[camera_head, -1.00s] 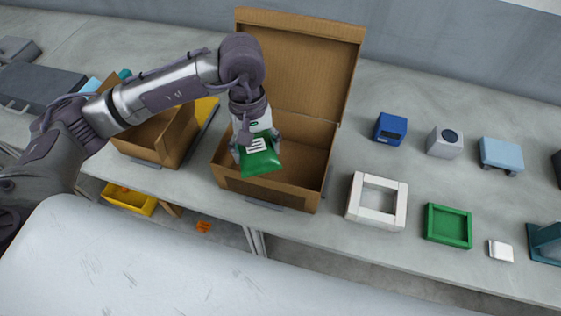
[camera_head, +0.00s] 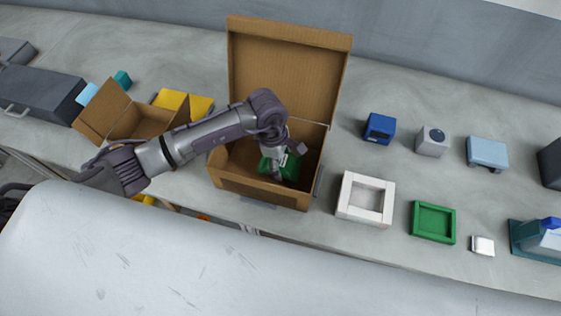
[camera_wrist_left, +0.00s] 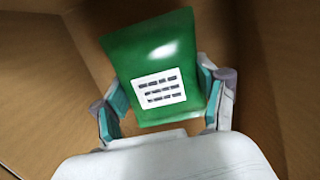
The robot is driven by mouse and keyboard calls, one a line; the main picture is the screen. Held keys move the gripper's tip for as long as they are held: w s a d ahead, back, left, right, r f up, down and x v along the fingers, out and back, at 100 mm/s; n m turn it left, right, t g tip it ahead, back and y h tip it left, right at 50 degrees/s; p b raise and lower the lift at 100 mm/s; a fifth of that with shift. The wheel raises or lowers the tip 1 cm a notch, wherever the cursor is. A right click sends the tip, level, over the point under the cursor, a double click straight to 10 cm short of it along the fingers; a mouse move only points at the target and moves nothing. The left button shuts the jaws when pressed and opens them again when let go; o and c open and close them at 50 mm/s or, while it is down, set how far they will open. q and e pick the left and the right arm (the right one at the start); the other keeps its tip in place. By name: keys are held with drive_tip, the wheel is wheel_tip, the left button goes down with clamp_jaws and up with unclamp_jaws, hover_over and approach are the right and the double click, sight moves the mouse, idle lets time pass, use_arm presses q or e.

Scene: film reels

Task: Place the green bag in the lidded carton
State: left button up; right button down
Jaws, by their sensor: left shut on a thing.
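The lidded carton (camera_head: 262,192) is a brown cardboard box on the table, with its lid (camera_head: 286,75) standing open at the back. My left gripper (camera_head: 281,165) reaches down inside the carton and is shut on the green bag (camera_head: 291,168). In the left wrist view the green bag (camera_wrist_left: 158,62), with a white printed label, sits between the two teal-padded fingers of the gripper (camera_wrist_left: 163,100). Brown cardboard walls surround it there. The arm and gripper hide part of the bag, and I cannot tell whether it touches the carton floor. My right gripper is not in view.
A smaller open carton (camera_head: 140,122) and a yellow item (camera_head: 185,103) stand left of the lidded carton. To its right are a white frame (camera_head: 365,199), a green tray (camera_head: 433,222), a blue box (camera_head: 380,128) and a grey box (camera_head: 431,142). Bare table lies between them.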

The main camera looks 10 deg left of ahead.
use_arm(q)
drive_tip(key=shift+f, duration=0.95)
drive_tip(key=shift+f, duration=0.15)
drive_tip(key=o, duration=1.1)
drive_tip(key=shift+o, duration=0.8)
